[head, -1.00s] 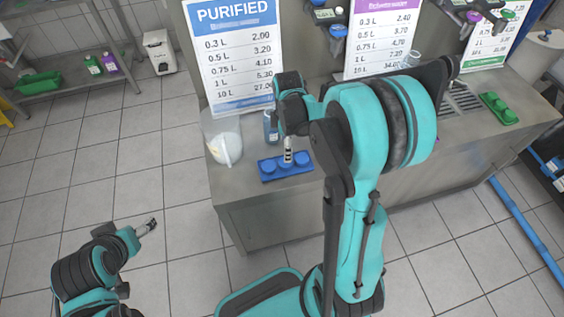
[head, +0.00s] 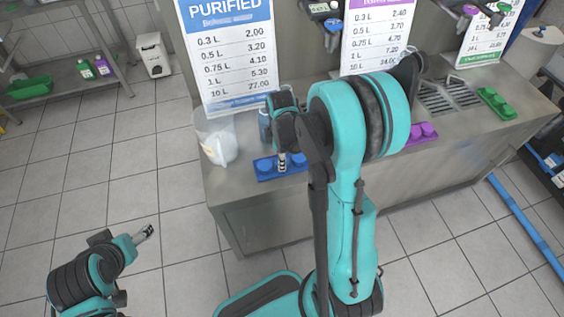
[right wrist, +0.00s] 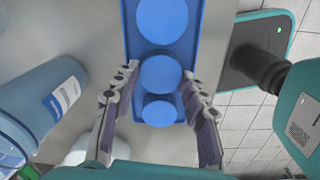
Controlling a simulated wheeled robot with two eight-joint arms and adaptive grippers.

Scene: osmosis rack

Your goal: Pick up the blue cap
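Several blue caps sit in a blue tray (head: 267,177) at the front left of the counter. In the right wrist view, three round blue caps stand in a row in the tray (right wrist: 131,40): a far cap (right wrist: 162,17), a middle cap (right wrist: 160,73) and a smaller-looking near cap (right wrist: 159,111). My right gripper (head: 282,164) points down over the tray. Its fingers (right wrist: 160,80) are open on either side of the row, with nothing held. Contact with a cap cannot be told. My left gripper (head: 145,233) is away from the counter, over the floor; its opening is unclear.
A blue bottle (head: 264,125) stands behind the tray, and a clear container with white contents (head: 219,146) is to its left. A purple tray (head: 422,134) and a green tray (head: 496,103) are farther right on the counter (head: 232,182). Price signs (head: 232,60) stand behind.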

